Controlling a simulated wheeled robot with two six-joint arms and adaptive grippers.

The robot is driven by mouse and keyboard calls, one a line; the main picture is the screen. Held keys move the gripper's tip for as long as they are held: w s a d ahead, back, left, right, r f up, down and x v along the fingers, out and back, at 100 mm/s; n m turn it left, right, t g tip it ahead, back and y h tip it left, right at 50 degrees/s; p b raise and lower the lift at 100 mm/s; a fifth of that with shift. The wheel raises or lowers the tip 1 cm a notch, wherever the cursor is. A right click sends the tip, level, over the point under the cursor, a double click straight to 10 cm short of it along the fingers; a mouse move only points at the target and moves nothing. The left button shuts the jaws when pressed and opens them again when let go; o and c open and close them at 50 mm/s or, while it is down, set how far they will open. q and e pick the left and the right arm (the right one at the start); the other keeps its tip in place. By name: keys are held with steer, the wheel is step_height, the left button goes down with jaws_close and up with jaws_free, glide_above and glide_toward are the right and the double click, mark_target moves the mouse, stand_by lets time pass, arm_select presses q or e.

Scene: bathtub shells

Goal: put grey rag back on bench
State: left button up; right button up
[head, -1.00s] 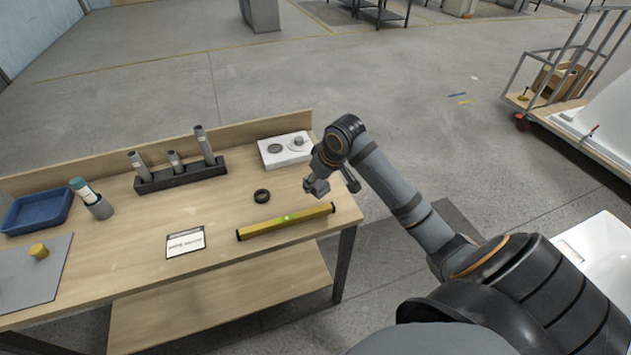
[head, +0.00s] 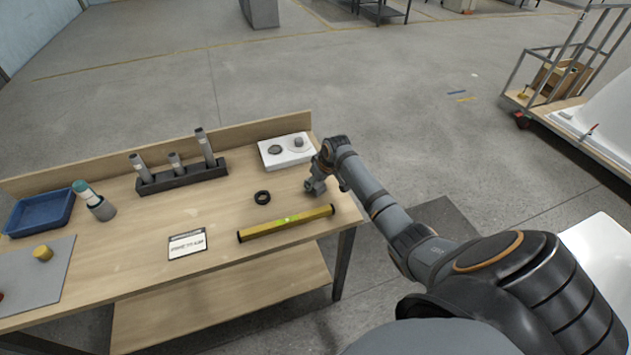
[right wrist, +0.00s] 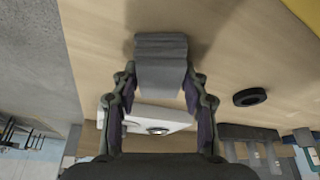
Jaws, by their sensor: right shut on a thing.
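My right gripper (head: 315,188) is over the right end of the wooden bench (head: 225,225), near the bench's right edge. In the right wrist view, the grey rag (right wrist: 161,58), a folded grey piece, is held between the fingertips of my right gripper (right wrist: 161,85). The bench top shows beyond the rag, with a soft shadow beside it. I cannot tell whether the rag touches the wood. In the head view the rag is too small to make out from the grey gripper. My left gripper is not in view.
A yellow level (head: 287,223) lies in front of the gripper. A black ring (head: 262,197) and a white block (head: 286,150) are to the left. A label card (head: 187,243) and a dark tube rack (head: 181,177) are farther left. Bare wood lies between them.

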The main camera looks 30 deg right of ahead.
steer(key=o, duration=1.1)
steer(key=v, duration=1.2)
